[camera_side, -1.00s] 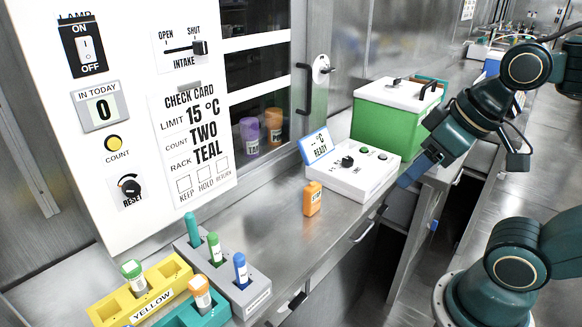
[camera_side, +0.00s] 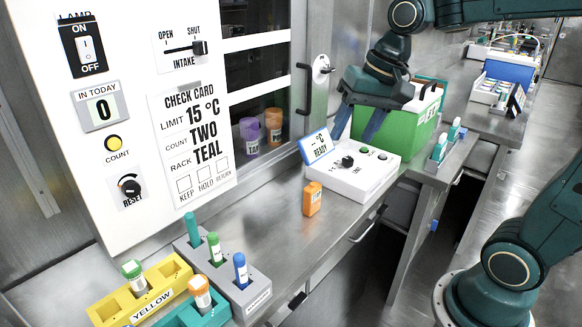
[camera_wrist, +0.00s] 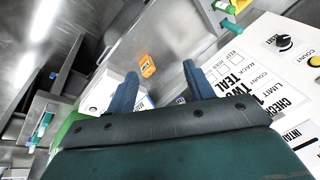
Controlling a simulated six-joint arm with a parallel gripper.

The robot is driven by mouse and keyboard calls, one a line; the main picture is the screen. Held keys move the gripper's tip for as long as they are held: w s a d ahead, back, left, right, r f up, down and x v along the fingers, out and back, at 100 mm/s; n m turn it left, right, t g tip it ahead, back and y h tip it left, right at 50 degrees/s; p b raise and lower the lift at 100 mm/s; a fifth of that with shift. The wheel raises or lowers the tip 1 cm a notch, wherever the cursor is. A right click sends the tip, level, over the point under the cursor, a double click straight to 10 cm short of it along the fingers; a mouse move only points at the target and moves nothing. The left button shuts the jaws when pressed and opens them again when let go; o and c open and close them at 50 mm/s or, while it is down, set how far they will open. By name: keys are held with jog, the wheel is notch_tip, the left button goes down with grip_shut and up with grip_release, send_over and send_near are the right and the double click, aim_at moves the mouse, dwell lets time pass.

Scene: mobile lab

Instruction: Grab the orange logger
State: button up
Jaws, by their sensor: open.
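The orange logger (camera_side: 312,199) stands upright on the steel counter, in front of the white reader box, with a small label on its face. In the wrist view the orange logger (camera_wrist: 147,65) lies beyond and between my fingertips. My gripper (camera_side: 357,130) is above the back part of the white reader box, in front of the green case, pointing down. In the wrist view my gripper (camera_wrist: 160,72) shows its two blue fingers spread apart with nothing between them. It is clear of the logger, behind it and higher up.
The white reader box (camera_side: 360,178) with a raised "READY" display (camera_side: 316,146) stands just behind the logger. The green case (camera_side: 385,128) is behind that. Yellow (camera_side: 108,306), teal (camera_side: 215,312) and grey (camera_side: 262,285) racks with vials stand at the front left. The counter around the logger is bare.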

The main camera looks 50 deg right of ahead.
jog(key=w+d+f+m+g, duration=0.1)
jog(key=w+d+f+m, duration=0.15)
jog(key=w, duration=0.45)
jog(key=m+g+y, duration=0.2)
jog(key=m+y, duration=0.1)
jog(key=m, duration=0.6)
send_near(316, 184)
jog(key=shift+x, duration=4.2)
jog(key=shift+w+f, duration=0.1)
jog(key=shift+x, duration=2.5)
jog(key=shift+a, duration=0.1)
jog(key=shift+c, duration=0.2)
jog(key=c, duration=1.1)
